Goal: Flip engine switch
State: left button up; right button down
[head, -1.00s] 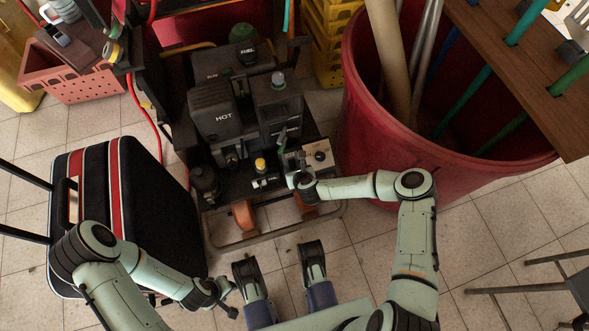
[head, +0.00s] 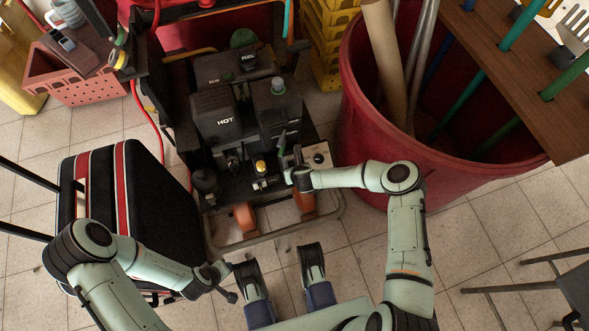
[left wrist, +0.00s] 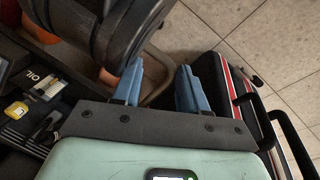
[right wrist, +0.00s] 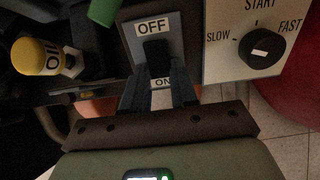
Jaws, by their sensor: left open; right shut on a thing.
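The engine switch (right wrist: 157,50) is a black lever on a grey plate marked OFF above and ON below. Its lever lies by the OFF label in the right wrist view, and the ON label is partly covered by the fingers. My right gripper (right wrist: 160,88) is shut on the switch, with its fingers at the lower end of the lever. In the head view my right gripper (head: 293,176) is at the front right of the dark engine unit (head: 235,115). My left gripper (left wrist: 158,85) is open and empty, near the black suitcase and apart from the engine.
A START dial (right wrist: 262,48) marked SLOW and FAST is right of the switch. A yellow-capped knob (right wrist: 35,56) is left of it. A red barrel (head: 380,150) stands right of the engine. A striped black suitcase (head: 150,210) stands left. Tiled floor in front is open.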

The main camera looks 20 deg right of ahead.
jog(key=shift+g, duration=0.5)
pick_arm(q)
jog(key=shift+w+d+r+t, duration=0.15)
jog(key=shift+w+r+t, duration=0.15)
jog(key=shift+w+r, duration=0.5)
jog(key=shift+f, duration=0.1)
pick_arm(e)
jog(key=c, duration=0.9)
grip_release()
jog(key=shift+r, duration=0.1)
